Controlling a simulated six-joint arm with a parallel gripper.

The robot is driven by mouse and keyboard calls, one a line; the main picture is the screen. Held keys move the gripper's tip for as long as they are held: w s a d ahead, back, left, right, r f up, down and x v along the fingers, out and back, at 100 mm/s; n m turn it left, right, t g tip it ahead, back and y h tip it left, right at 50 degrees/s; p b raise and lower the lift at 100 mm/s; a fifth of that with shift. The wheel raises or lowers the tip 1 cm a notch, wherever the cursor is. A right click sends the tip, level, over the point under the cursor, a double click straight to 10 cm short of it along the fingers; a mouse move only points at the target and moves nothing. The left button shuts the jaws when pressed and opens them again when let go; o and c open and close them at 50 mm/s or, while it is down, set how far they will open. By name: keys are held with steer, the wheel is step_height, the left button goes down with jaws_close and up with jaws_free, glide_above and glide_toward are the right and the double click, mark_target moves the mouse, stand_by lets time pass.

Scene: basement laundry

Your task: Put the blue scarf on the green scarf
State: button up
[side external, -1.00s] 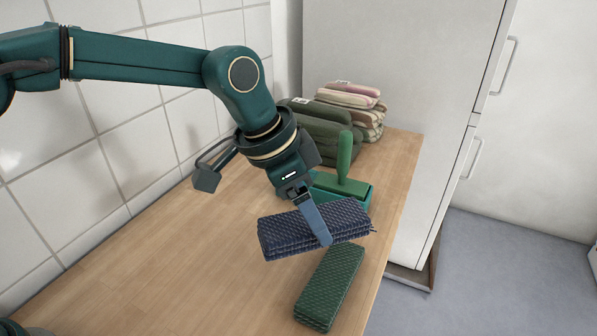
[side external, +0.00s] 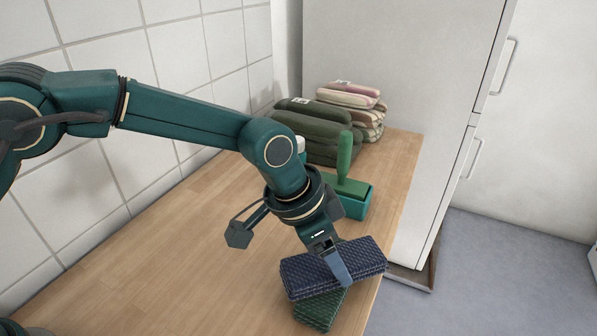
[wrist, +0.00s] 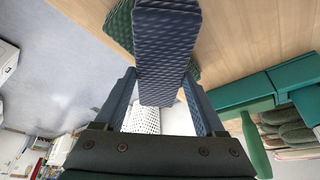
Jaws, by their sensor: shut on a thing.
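The blue scarf (side external: 312,274) is a folded, textured dark-blue bundle. My gripper (side external: 338,266) is shut on it near its middle; in the wrist view the blue scarf (wrist: 165,50) sits between the two fingers (wrist: 160,105). The green scarf (side external: 318,312) is a folded, textured bundle lying on the wooden worktop, directly below the blue one. The blue scarf lies crosswise over it and hides its far part. The green scarf (wrist: 120,25) also shows at both sides of the blue one in the wrist view. I cannot tell whether the two scarves touch.
A green-handled tool on a teal block (side external: 355,203) stands behind the scarves. Stacks of folded green (side external: 318,135) and pink-cream cloths (side external: 352,98) lie at the back. A tiled wall (side external: 110,120) bounds the left, a white cabinet (side external: 390,90) the back right. The worktop's left part (side external: 180,250) is clear.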

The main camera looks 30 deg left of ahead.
steer(key=o, duration=1.4)
steer(key=s+a+r+n, duration=0.1)
steer(key=s+a+r, duration=0.2)
steer(key=a+r, duration=0.3)
steer(key=s+a+r+n, duration=0.1)
steer(key=s+a+r, duration=0.2)
steer(key=a+r, duration=0.35)
steer(key=s+a+n+y, duration=0.1)
steer(key=s+a+n, duration=0.1)
steer(key=s+a, duration=0.1)
steer(key=s+a+f+n+t+y, duration=0.1)
steer(key=s+a+n, duration=0.1)
steer(key=s+a, duration=0.2)
steer(key=s+a+f+n+t+y, duration=0.1)
steer(key=s+a+n, duration=0.2)
steer(key=s+a, duration=0.1)
steer(key=shift+s+a, duration=0.25)
steer(key=shift+s, duration=0.6)
